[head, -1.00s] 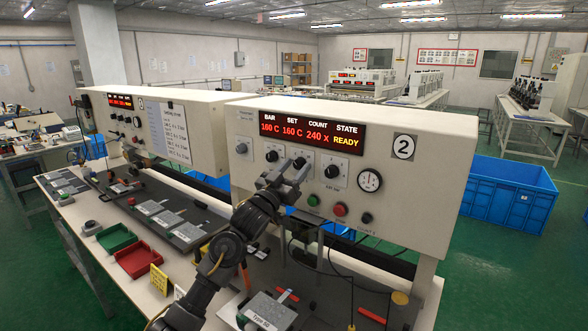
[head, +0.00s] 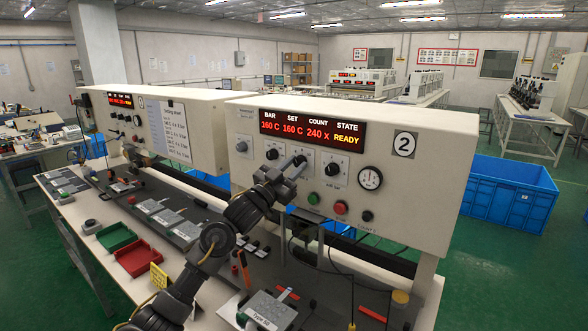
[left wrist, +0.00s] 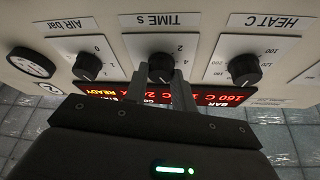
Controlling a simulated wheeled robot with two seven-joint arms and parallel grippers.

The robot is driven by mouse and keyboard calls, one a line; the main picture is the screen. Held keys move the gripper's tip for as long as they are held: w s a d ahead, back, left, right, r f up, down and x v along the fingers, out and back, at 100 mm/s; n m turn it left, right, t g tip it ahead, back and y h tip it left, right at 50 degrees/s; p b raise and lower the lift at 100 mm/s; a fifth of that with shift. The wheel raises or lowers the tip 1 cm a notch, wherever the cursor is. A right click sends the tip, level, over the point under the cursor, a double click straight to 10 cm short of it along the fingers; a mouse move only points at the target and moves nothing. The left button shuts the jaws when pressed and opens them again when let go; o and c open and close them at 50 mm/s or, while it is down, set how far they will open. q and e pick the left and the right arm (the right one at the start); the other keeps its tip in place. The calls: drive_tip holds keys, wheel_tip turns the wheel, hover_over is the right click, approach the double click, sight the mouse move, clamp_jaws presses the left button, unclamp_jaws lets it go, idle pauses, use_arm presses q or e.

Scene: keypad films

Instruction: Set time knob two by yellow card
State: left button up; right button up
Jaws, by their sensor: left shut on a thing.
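The time knob (left wrist: 161,68) is a black dial labelled "TIME s", on the panel of machine two (head: 420,200). In the left wrist view it appears upside down, between the "HEAT C" and "AIR bar" knobs. My left gripper (left wrist: 171,90) is shut on the time knob, its fingers reaching it from the front. In the head view the gripper (head: 293,166) covers most of that knob. A small yellow card (head: 158,277) stands on the bench at the lower left; its writing is too small to read. My right gripper is out of view.
The red display (head: 312,130) reads 160 C, 160 C, 240 x, READY. The heat knob (head: 272,156), the air knob (head: 334,170), a round gauge (head: 370,178) and a red button (head: 340,208) are close by. Red (head: 137,257) and green (head: 115,236) trays lie on the bench.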

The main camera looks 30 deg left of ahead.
use_arm(q)
drive_tip(key=m+g+h, duration=0.1)
drive_tip(key=m, duration=0.2)
drive_tip(key=m+g+h, duration=0.1)
drive_tip(key=m, duration=0.3)
drive_tip(key=shift+a+m+h+b, duration=0.15)
drive_tip(key=shift+m+h+b, duration=0.15)
drive_tip(key=shift+h+b, duration=0.1)
drive_tip(key=shift+r, duration=0.1)
drive_tip(key=o, duration=1)
drive_tip(key=b+v, duration=0.4)
drive_tip(key=v, duration=0.6)
drive_tip(key=shift+s+a, duration=0.25)
drive_tip(key=shift+s, duration=0.05)
